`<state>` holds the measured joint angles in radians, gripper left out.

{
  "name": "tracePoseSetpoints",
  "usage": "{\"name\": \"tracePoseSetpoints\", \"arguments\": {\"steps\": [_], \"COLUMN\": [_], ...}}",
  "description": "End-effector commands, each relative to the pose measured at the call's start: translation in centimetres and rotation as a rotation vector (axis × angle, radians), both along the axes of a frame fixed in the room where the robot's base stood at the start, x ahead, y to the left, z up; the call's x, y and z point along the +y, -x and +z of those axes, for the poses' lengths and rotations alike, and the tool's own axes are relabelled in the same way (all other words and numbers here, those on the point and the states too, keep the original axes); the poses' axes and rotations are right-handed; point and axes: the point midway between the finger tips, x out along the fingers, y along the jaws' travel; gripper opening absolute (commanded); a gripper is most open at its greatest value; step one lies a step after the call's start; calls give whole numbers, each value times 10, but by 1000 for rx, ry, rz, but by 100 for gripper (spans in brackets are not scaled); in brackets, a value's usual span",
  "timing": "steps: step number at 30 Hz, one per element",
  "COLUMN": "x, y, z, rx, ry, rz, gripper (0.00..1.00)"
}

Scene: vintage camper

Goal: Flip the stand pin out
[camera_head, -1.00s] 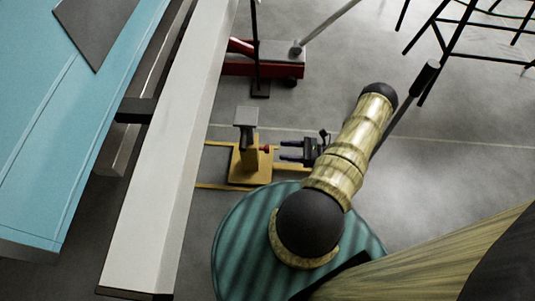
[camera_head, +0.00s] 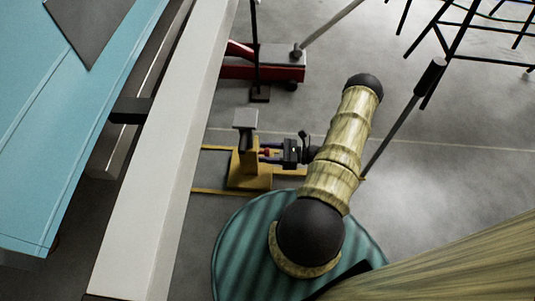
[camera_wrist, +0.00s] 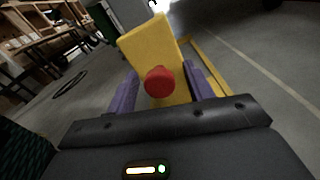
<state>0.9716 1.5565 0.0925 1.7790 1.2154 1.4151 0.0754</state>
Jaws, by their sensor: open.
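The yellow stand (camera_head: 249,168) stands on the floor beside the camper, with a grey flat top plate (camera_head: 245,118) on a dark post. The stand pin has a red round knob (camera_wrist: 159,82), which sticks out from the yellow upright (camera_wrist: 160,45) toward the wrist camera. My gripper (camera_head: 268,153) points left at the stand's side. In the wrist view its two purple fingers (camera_wrist: 160,85) are open, one on each side of the red knob. A gap shows between the knob and each finger. The rest of the pin is hidden behind the knob.
The white beam (camera_head: 155,175) and blue camper body (camera_head: 60,110) lie left of the stand. A red floor jack (camera_head: 262,65) with a long handle is behind it. A black metal frame (camera_head: 470,35) stands at the far right. Open grey floor lies to the right.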

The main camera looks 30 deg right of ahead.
Motion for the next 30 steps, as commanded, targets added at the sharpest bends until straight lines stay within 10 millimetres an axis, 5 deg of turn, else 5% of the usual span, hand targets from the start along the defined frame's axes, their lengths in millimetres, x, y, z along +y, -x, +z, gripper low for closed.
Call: {"name": "tracePoseSetpoints", "arguments": {"steps": [7,15,30], "x": [1,1,-32], "y": [-1,-1,21], "z": [1,0,1], "rx": [0,-1,0], "ry": [0,0,1], "rz": [0,1,-4], "gripper": [52,1,0]}}
